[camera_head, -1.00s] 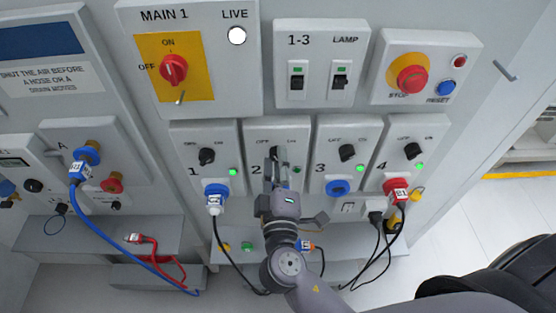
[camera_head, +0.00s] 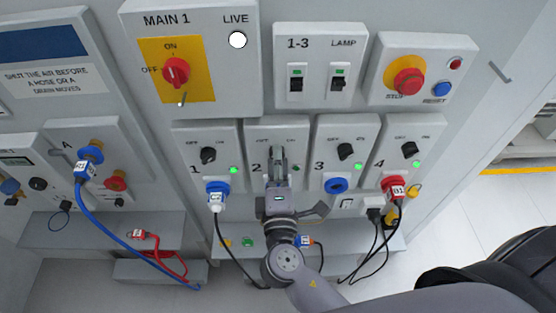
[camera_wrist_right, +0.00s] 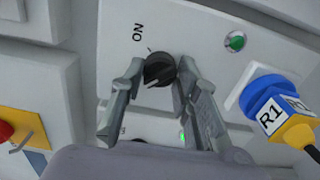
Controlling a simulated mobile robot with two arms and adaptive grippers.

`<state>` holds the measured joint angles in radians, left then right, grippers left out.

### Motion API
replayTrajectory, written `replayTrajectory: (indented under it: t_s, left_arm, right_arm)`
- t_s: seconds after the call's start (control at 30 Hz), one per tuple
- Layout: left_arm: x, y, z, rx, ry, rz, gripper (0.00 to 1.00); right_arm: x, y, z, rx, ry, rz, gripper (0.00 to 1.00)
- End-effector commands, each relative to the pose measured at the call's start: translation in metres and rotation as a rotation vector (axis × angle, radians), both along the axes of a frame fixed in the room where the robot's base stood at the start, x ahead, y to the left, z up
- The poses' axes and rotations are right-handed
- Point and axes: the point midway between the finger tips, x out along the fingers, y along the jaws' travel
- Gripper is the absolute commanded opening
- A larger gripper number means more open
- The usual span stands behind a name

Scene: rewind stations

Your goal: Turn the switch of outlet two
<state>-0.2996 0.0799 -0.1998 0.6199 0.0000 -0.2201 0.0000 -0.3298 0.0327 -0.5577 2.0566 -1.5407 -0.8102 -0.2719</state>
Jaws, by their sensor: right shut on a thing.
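Outlet two's panel (camera_head: 258,133) is in the middle of the lower row in the head view, between outlets 1 and 3. My right gripper (camera_head: 278,153) is in front of it and hides its switch and most of its lower part. In the right wrist view the black rotary switch (camera_wrist_right: 160,69) sits between the two fingertips, and the right gripper (camera_wrist_right: 158,77) is shut on it. The word ON is printed near the knob. A dark green lamp (camera_wrist_right: 235,41) and a blue plug marked R1 (camera_wrist_right: 272,107) are beside it. My left gripper is not in view.
The outlet 1 switch (camera_head: 208,155) and outlet 3 switch (camera_head: 345,151) are close on either side. Above are the MAIN 1 red switch (camera_head: 176,71), 1-3 breakers (camera_head: 297,84) and red stop button (camera_head: 408,82). Cables hang over the ledge (camera_head: 350,238) below.

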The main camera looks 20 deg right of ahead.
Motion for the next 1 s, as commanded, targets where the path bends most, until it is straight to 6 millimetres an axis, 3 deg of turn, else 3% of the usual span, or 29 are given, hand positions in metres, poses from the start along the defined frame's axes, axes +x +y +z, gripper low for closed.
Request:
replayTrajectory:
  t_s: [0.23, 0.27, 0.53, 0.87, 1.0]
  left_arm:
    - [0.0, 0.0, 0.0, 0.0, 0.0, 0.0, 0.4]
    - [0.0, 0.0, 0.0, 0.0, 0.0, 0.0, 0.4]
    - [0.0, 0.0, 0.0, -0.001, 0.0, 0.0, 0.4]
    - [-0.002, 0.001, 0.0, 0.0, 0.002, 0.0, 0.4]
    - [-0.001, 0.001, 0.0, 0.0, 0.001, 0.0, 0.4]
  right_arm:
    - [0.0, 0.001, 0.0, -0.001, -0.001, 0.003, 0.01]
    - [0.0, 0.001, 0.0, -0.001, -0.001, 0.003, 0.31]
    - [0.0, 0.0, 0.0, 0.0, 0.0, 0.001, 0.49]
    - [-0.002, 0.001, -0.001, 0.0, 0.001, 0.0, 0.49]
    - [-0.016, 0.005, -0.002, 0.0, 0.004, 0.001, 0.49]
